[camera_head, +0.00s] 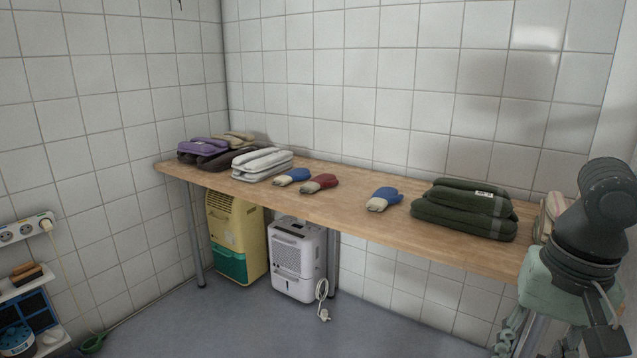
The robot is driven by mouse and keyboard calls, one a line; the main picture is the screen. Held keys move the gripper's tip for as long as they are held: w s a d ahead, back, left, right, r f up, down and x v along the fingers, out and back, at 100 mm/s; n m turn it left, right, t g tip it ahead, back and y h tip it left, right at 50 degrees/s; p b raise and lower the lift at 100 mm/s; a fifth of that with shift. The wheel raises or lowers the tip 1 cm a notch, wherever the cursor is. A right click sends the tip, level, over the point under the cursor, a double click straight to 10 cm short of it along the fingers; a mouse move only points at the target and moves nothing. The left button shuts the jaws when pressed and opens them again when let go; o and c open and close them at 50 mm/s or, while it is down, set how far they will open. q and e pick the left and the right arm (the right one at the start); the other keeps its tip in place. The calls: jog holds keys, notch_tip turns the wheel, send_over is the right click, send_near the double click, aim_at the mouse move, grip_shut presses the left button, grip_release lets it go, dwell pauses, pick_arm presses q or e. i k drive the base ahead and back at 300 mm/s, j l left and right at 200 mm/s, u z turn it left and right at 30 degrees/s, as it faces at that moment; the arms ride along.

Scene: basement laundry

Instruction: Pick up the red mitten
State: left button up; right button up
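The red mitten (319,183) lies flat on the wooden table (345,205), its pale cuff toward the front left. A blue mitten (292,176) lies just left of it. Another blue mitten (384,199) lies farther right, with bare wood between. At the right edge is part of my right arm, dark and mint green. Jointed grey-green parts low at the right look like my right gripper (511,332); they are partly cut off and hidden, so its opening is unclear. They are well away from the red mitten. My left gripper is not in view.
Folded white cloths (262,164) and purple ones (203,149) lie at the table's left. A dark green folded stack (465,210) lies at its right. A yellow appliance (236,233) and a white dehumidifier (297,260) stand beneath. Tiled walls close the back and left.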

aim_at(324, 180)
jog(key=i+j, duration=0.3)
jog(key=i, duration=0.25)
jog(key=i+j, duration=0.25)
jog(key=i, duration=0.3)
jog(key=i+j, duration=0.3)
jog(key=i, duration=0.25)
jog(key=i+j, duration=0.3)
jog(key=i, duration=0.25)
jog(key=i+j+z, duration=0.1)
jog(key=i+j, duration=0.2)
jog(key=i, duration=0.25)
